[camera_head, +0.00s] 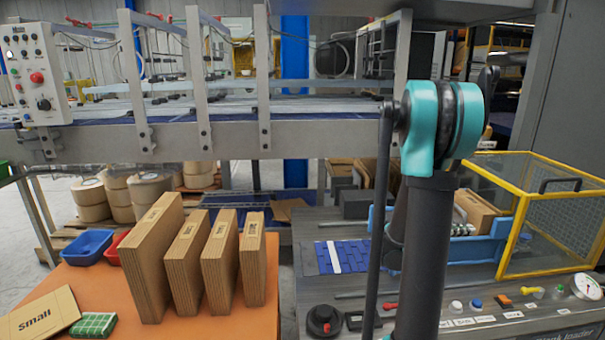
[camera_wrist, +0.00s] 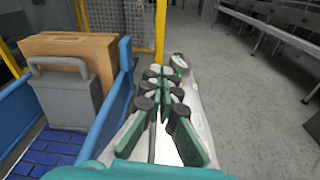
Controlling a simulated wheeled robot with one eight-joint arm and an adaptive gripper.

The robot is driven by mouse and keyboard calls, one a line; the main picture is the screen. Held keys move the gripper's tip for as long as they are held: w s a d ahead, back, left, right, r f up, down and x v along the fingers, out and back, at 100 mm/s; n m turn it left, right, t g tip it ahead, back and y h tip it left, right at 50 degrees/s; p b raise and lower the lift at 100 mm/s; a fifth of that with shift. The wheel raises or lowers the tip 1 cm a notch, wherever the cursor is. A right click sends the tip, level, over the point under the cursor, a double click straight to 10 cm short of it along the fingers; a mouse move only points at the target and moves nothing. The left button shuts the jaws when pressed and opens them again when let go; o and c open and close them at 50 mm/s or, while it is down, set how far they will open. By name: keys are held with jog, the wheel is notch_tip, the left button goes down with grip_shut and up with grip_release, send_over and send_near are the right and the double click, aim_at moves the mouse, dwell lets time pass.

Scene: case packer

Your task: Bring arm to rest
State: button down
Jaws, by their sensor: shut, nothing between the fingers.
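My gripper (camera_wrist: 165,76) is shut and empty in the wrist view, its green and grey fingers drawn together above the edge of the machine's panel. In the head view, my teal and black arm stands upright at right of centre, and part of my gripper (camera_head: 462,213) shows behind it, near the blue side rail (camera_head: 478,249). The arm hides part of the gripper and of the machine bed. In the wrist view, the blue rail (camera_wrist: 121,75) is left of my fingers, apart from them.
A cardboard box (camera_head: 478,212) sits by the yellow mesh guard (camera_head: 550,235); the box (camera_wrist: 75,44) shows in the wrist view beside a grey handled block (camera_wrist: 66,98). Control buttons (camera_head: 476,302) line the front panel. Several flat cartons (camera_head: 222,262) stand on an orange table (camera_head: 110,275).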

jog(key=s+a+f+m+t+y, duration=0.1)
jog(key=s+a+f+m+y, duration=0.3)
jog(key=a, duration=0.7)
jog(key=s+a+f+m+t+y, duration=0.1)
jog(key=s+a+f+m+y, duration=0.4)
jog(key=a, duration=0.7)
jog(key=s+a+f+m+t+y, duration=0.1)
jog(key=s+a+f+m+y, duration=0.3)
jog(key=a+m+y, duration=0.3)
jog(key=shift+s+a+f+m+t+y, duration=0.1)
jog(key=shift+a+f, duration=0.2)
jog(key=shift+a, duration=0.6)
jog(key=shift+a+f+m+t+y, duration=0.1)
jog(key=shift+a+f, duration=0.2)
jog(key=shift+a, duration=0.65)
jog(key=shift+s+a+f+m+t+y, duration=0.1)
jog(key=shift+a+f, duration=0.2)
jog(key=shift+a, duration=0.6)
